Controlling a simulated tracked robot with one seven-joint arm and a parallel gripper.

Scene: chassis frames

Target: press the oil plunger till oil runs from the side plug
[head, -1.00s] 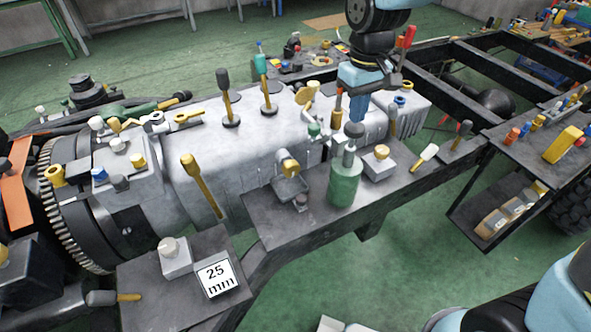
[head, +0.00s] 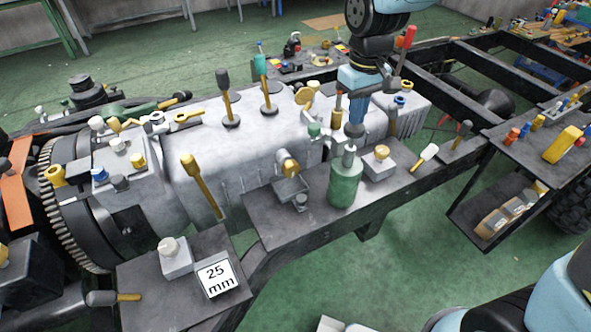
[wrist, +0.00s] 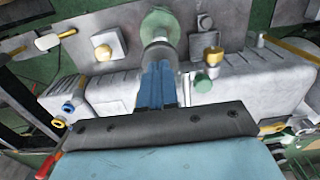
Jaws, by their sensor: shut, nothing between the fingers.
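The green oil can (head: 345,185) stands upright on the dark side shelf in the head view. Its grey plunger (head: 349,151) rises from the top and now shows only a short length. My gripper (head: 356,132) is shut and empty, pointing down onto the plunger's top, and appears to touch it. In the wrist view, the blue fingers (wrist: 157,84) are together over the grey plunger (wrist: 158,50), with the green can (wrist: 160,21) beyond. A small green knob (head: 314,130) sits on the housing side; I cannot tell if it is the side plug. I see no running oil.
The grey housing (head: 255,145) lies behind the shelf. A white-tipped tool (head: 424,157) lies farther right. Open floor is in front.

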